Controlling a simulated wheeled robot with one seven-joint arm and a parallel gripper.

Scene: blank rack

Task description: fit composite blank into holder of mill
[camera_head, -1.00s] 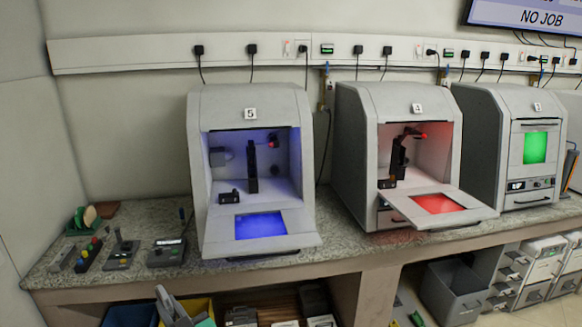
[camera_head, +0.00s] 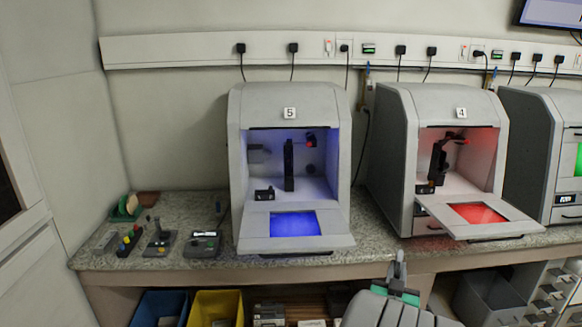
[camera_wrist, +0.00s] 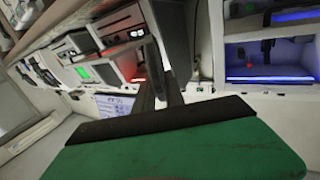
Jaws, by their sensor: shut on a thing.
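My gripper (camera_head: 398,264) is at the lower middle of the head view, in front of the bench and below mill 4 (camera_head: 378,130). In the wrist view its dark fingers (camera_wrist: 160,75) reach up from the green hand. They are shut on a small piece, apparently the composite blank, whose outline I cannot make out. Mill 5 (camera_head: 240,150) stands open and lit blue inside, with a dark holder post (camera_head: 289,165). Mill 4 is open and lit red, with a dark holder (camera_head: 438,162) inside. The gripper is outside both mills.
A rack with green and tan discs (camera_head: 127,208) stands at the bench's left. Small devices (camera_head: 160,240) stand on the bench between it and mill 5. Mill doors jut forward. Blue (camera_head: 160,308) and yellow (camera_head: 217,307) bins lie below. A green-lit mill (camera_head: 530,130) is at the right.

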